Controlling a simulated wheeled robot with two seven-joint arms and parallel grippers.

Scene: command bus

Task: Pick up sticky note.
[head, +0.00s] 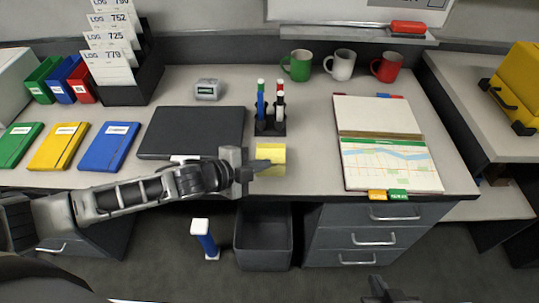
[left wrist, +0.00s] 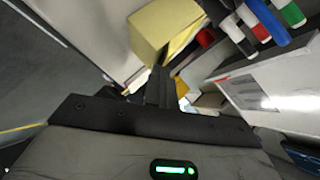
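The sticky note, a yellow block-like pad (head: 276,168), lies near the front edge of the desk in the head view. My left gripper (head: 268,163) reaches in from the left and overlaps part of it. In the left wrist view the pad (left wrist: 160,30) shows just beyond my left fingertips (left wrist: 160,72). Those fingers look close together, with nothing visible between them. I cannot tell whether they touch the pad. My right gripper (head: 388,290) is at the bottom edge of the head view, partly cut off, apart from the desk.
A marker holder (head: 270,127) stands just behind the pad. A dark closed laptop-like slab (head: 192,132) lies to the left, an open clipboard with a map (head: 390,165) to the right. Drawers (head: 372,238) and a grey bin (head: 263,255) are below. Mugs (head: 341,65) stand at the back.

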